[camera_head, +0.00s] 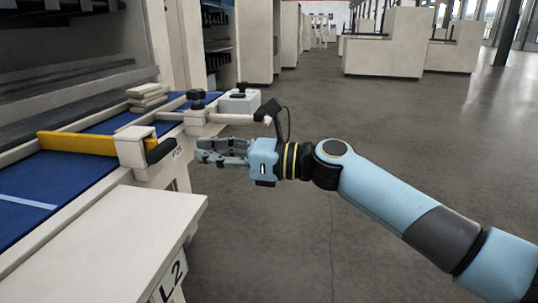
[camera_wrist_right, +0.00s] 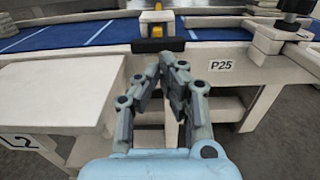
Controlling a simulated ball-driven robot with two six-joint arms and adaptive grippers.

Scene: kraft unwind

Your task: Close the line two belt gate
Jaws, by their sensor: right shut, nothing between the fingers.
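The yellow gate bar (camera_head: 78,143) reaches over the blue belt (camera_head: 35,178) from a cream block (camera_head: 132,146) at the belt's near edge. A black handle (camera_head: 160,150) sticks out from that block toward the aisle. In the right wrist view, the black handle (camera_wrist_right: 158,45) lies level, with the yellow bar (camera_wrist_right: 157,27) behind it. My right gripper (camera_head: 200,152) is shut and empty, just right of the handle and apart from it. In the right wrist view its fingertips (camera_wrist_right: 166,62) come together just below the handle. My left gripper is not in view.
A white work surface (camera_head: 110,235) marked L2 stands in front of the belt. A "P25" label (camera_wrist_right: 221,65) is on the belt frame. A black knob (camera_head: 196,97), a grey box (camera_head: 238,102) and stacked cream slabs (camera_head: 148,93) sit farther along. The floor (camera_head: 290,225) at right is clear.

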